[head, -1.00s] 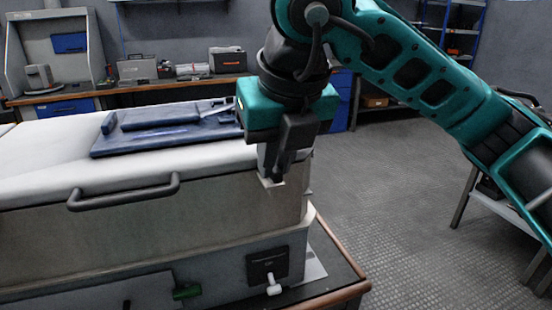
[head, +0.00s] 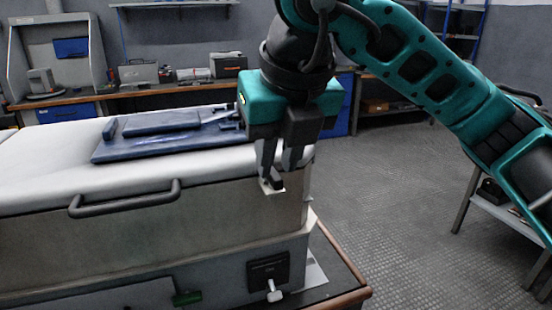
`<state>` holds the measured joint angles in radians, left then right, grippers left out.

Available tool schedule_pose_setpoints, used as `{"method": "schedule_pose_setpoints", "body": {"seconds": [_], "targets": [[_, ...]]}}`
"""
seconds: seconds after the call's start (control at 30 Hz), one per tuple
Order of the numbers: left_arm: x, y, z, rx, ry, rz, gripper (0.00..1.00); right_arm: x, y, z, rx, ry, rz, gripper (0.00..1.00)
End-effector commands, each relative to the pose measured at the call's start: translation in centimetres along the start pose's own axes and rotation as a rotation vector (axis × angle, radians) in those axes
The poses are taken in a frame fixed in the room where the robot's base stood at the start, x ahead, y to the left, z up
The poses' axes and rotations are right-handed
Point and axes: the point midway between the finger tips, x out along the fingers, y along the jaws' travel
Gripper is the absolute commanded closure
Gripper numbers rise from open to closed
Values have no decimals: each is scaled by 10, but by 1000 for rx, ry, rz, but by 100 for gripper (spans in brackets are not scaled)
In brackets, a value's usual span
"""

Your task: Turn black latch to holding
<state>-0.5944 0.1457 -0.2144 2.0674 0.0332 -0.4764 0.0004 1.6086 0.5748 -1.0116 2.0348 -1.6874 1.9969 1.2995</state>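My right gripper (head: 281,170) points down at the near right corner of a large grey case with a white lid (head: 50,160). Its two dark fingers show with a gap between them, and I see nothing held in the gap. A small dark piece (head: 272,184) shows at the left fingertip against a pale corner bracket; I cannot tell whether it is the black latch or part of the finger. Lower on the case, a black square plate (head: 268,268) carries a white lever (head: 274,291) hanging down. My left gripper is out of view.
A dark green handle (head: 187,298) sits low on the case front. A dark bar handle (head: 125,201) juts from its upper front. A blue folded object (head: 165,140) lies on the lid. A workbench (head: 150,88) stands behind.

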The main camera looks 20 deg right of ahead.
Motion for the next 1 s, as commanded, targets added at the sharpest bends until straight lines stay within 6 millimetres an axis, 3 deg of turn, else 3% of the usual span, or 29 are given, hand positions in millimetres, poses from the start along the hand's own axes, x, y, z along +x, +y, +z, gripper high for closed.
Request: {"method": "schedule_pose_setpoints", "body": {"seconds": [0.3,0.5,1.0], "targets": [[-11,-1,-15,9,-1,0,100,-74,0,2,1,-6,0,76],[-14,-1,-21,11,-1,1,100,-104,0,1,0,-4,0,76],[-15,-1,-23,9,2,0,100,-113,0,0,0,-1,1,76]]}}
